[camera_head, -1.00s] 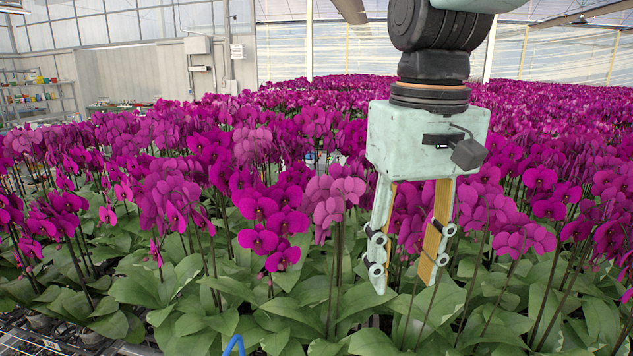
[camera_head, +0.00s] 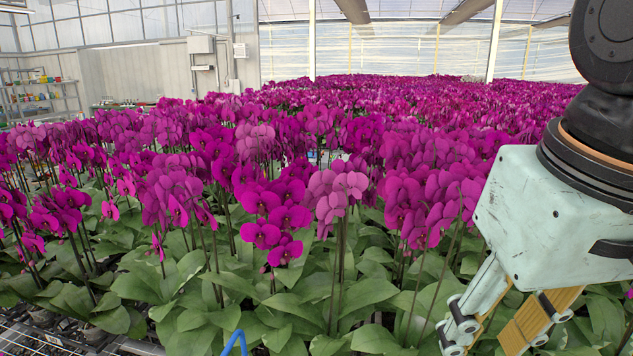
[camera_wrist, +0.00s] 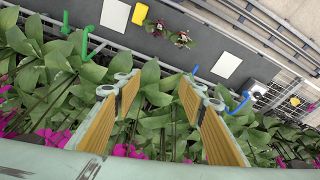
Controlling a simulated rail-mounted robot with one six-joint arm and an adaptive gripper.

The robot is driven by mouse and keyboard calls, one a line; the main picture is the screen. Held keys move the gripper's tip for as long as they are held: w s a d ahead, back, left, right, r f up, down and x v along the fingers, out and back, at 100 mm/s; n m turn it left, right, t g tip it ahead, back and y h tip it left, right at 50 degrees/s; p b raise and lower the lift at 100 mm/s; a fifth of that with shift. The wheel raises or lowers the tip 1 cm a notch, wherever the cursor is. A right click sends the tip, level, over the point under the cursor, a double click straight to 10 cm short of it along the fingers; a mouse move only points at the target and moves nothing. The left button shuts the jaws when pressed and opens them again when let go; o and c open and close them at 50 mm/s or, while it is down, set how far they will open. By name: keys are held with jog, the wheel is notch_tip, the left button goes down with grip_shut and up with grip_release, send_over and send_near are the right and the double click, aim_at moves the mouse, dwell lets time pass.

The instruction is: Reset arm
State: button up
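My gripper (camera_head: 482,335) is at the lower right in the head view, large and close, with its fingers pointing down and to the left. In the wrist view my gripper (camera_wrist: 157,85) shows its two fingers with wood-coloured pads well apart. Nothing is between the fingers but orchid leaves further below. The fingertips run past the lower edge in the head view, so part of the gripper is hidden there.
Dense magenta orchids (camera_head: 262,205) with broad green leaves fill the bench below and beside my gripper. The wrist view shows a dark grey surface (camera_wrist: 165,48) with a yellow sponge-like block (camera_wrist: 140,13), white sheets (camera_wrist: 226,64) and two small plants (camera_wrist: 182,39). A blue hook (camera_head: 235,342) stands at the bench front.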

jog(key=shift+m+t, duration=0.3)
jog(key=shift+t, duration=0.2)
jog(key=shift+s+d+f, duration=0.2)
jog(key=shift+s+f, duration=0.2)
jog(key=shift+s, duration=0.25)
jog(key=shift+s+d+f, duration=0.25)
jog(key=shift+s+f, duration=0.1)
jog(key=shift+s, duration=0.35)
jog(key=shift+s+d+f, duration=0.2)
jog(key=shift+s+f, duration=0.2)
jog(key=shift+s, duration=0.25)
